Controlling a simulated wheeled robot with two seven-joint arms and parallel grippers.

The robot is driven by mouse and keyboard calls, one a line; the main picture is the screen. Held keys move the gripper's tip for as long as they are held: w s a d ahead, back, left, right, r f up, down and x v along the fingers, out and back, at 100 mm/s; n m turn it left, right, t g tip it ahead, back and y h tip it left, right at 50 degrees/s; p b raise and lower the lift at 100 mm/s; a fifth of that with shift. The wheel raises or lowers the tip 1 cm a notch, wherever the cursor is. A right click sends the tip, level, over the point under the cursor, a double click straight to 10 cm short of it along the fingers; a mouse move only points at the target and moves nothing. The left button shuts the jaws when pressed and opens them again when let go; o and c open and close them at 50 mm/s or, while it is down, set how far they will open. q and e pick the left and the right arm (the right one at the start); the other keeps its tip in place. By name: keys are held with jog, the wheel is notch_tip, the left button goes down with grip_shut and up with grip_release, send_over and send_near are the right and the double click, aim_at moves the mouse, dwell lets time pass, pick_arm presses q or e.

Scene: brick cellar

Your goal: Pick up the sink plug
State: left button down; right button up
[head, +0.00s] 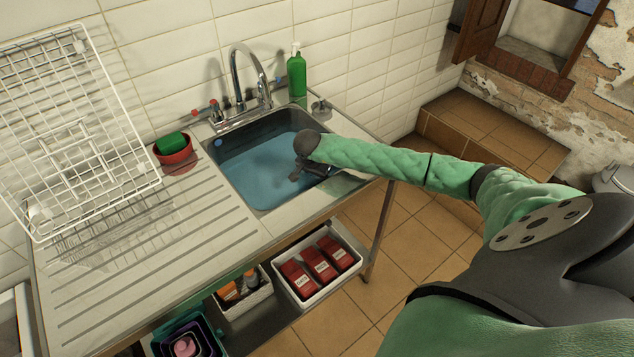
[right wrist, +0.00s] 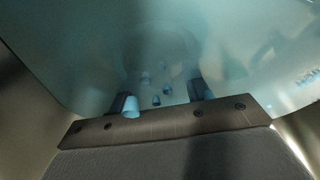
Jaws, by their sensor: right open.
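The sink (head: 222,170) holds blue, cloudy water. I cannot make out the sink plug for certain. In the right wrist view a faint round shape (right wrist: 155,45) shows under the water, with several small pale bits near it; I cannot tell which of these, if any, is the plug. My right gripper (head: 304,174) reaches down into the right part of the basin, at the water. In the right wrist view its two fingers (right wrist: 162,97) are apart, with nothing clearly held between them. My left gripper is not in view.
A curved metal tap (head: 238,85) and a green bottle (head: 297,74) stand behind the basin. A small grey metal item (head: 320,106) sits on the back right rim. A red bowl (head: 173,152) with a green sponge and a white wire rack (head: 75,130) are at left.

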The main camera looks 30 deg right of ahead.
jog(key=shift+f, duration=0.2)
jog(key=shift+c, duration=0.5)
jog(key=c, duration=0.7)
jog(key=shift+c, duration=0.2)
